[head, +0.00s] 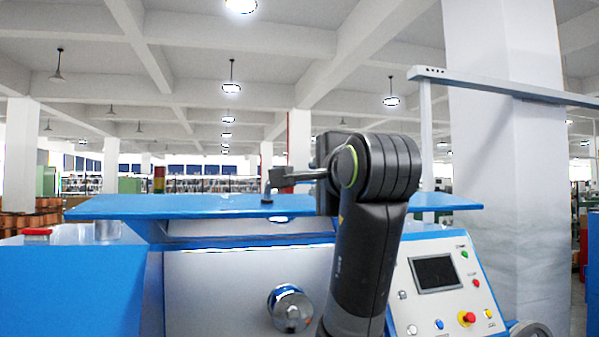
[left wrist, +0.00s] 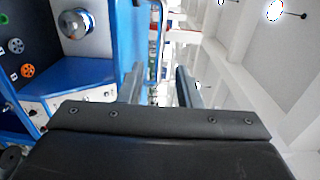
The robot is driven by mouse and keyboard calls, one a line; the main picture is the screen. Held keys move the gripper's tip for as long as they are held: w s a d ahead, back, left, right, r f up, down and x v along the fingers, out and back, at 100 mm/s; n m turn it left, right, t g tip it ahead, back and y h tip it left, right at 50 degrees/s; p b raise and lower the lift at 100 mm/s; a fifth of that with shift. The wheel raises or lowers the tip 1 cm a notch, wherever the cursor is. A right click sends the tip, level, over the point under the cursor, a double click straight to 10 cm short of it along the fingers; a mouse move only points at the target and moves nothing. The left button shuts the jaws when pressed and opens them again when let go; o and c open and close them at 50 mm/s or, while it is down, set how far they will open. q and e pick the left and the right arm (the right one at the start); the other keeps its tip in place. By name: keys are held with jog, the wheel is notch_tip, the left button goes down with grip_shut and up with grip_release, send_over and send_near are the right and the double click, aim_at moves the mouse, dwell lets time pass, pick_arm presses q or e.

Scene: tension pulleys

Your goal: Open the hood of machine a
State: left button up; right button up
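The blue machine, whose pale front panel (head: 240,285) faces me, has a flat, level blue hood (head: 190,206) across its top. The other finger is hidden there. In the left wrist view my left gripper (left wrist: 158,88) has its fingers wide apart, with a thin blue edge (left wrist: 160,30) showing between them. My right gripper is not in view.
A chrome knob (head: 290,308) sticks out of the front panel. A sloped control panel (head: 452,285) with a screen and buttons stands at right. A red button (head: 37,233) sits at far left. A white pillar (head: 505,150) rises behind at right.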

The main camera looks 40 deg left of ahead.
aim_at(300, 182)
pick_arm(q)
jog(key=p+x, duration=0.5)
jog(key=x, duration=0.6)
jog(key=shift+w+a+r, duration=0.1)
jog(key=shift+a+r, duration=0.05)
jog(key=shift+w+a+p, duration=0.35)
jog(key=shift+a+p, duration=0.05)
jog(key=shift+a, duration=0.05)
jog(key=shift+d, duration=0.1)
jog(key=shift+c, duration=0.4)
grip_shut()
jog(key=shift+f, duration=0.2)
